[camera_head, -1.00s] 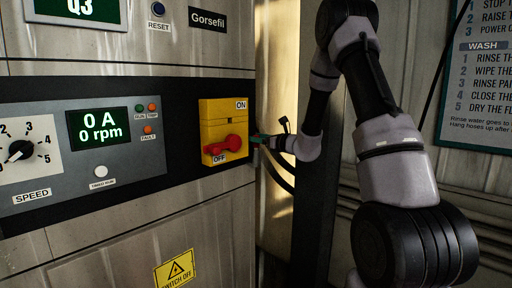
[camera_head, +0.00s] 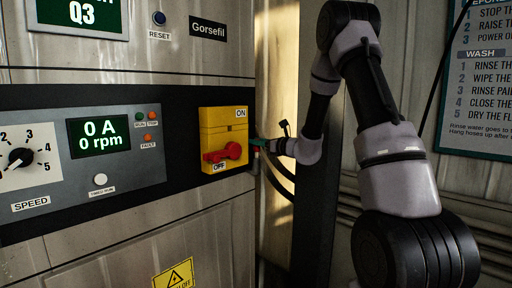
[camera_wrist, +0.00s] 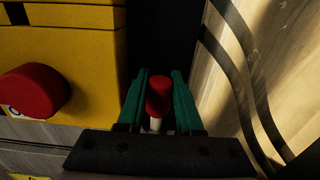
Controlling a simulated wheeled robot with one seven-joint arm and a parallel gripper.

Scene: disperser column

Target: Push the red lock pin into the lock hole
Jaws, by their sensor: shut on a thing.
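The yellow switch box (camera_head: 223,127) with a red rotary handle (camera_head: 222,153) is on the cabinet front, the handle by the OFF label. In the wrist view the yellow box (camera_wrist: 95,45) and the red handle (camera_wrist: 32,90) are at the left. My gripper (camera_head: 258,144) is at the right side of the box. In the wrist view its green fingers (camera_wrist: 160,82) are shut on the red lock pin (camera_wrist: 158,95), which has a pale lower part. The lock hole cannot be made out in either view. Whether the pin touches the box cannot be told.
A control panel (camera_head: 75,185) with a speed dial and a display reading 0 A, 0 rpm is left of the box. Dark cables (camera_head: 275,180) hang right of the cabinet edge, near my gripper. A dark upright post (camera_head: 315,220) stands behind.

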